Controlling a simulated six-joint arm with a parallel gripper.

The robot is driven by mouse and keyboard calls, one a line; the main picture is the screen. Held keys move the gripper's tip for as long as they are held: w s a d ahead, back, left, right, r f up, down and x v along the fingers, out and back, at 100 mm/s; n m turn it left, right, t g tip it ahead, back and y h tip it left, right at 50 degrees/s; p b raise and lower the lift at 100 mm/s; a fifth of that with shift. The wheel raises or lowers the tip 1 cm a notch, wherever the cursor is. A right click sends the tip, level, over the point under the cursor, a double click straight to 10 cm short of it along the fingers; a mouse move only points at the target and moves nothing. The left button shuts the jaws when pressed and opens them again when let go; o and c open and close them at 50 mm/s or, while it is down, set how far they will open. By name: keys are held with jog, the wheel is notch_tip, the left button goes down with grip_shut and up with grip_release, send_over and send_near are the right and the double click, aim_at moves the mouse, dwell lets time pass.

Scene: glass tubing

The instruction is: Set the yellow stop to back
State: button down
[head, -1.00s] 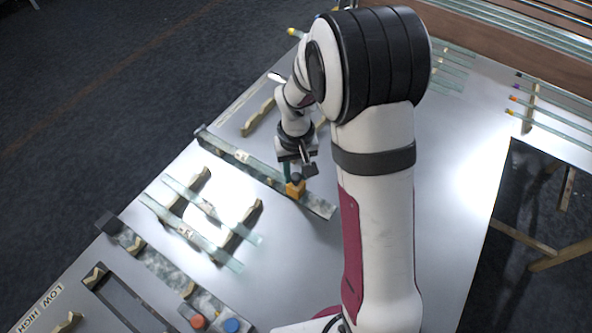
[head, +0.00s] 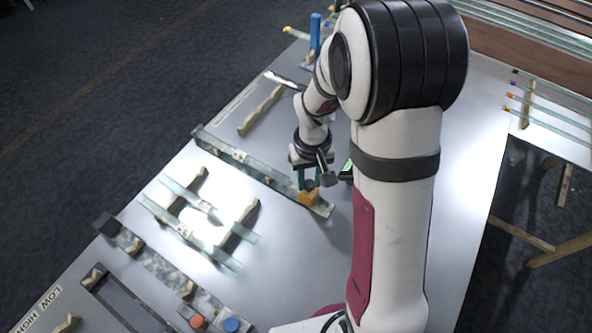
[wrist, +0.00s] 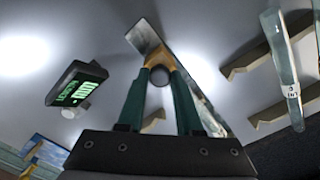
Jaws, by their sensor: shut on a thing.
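The yellow stop (head: 308,198) sits on a long grey rail (head: 262,170), close to the rail's near right end. My gripper (head: 309,182) reaches down from above, its green fingers shut on the stop. In the wrist view the stop (wrist: 159,57) shows between and beyond the fingertips (wrist: 156,76), with a dark round knob in front of it. A short bare piece of the rail (wrist: 143,35) extends past the stop there. My fingers hide part of the stop.
Glass tubes (head: 190,232) lie on wooden notched supports (head: 240,226) left of the rail. A black box with green digits (wrist: 78,88) stands to the other side. Red (head: 197,322) and blue (head: 231,325) buttons are at the front. Bare table lies right of the rail.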

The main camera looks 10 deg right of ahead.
jog(key=shift+s+d, duration=0.65)
jog(key=shift+d, duration=0.05)
jog(key=c, duration=0.6)
grip_release()
jog(key=shift+r, duration=0.1)
notch_tip(320, 180, up, 16)
jog(key=shift+f, duration=0.2)
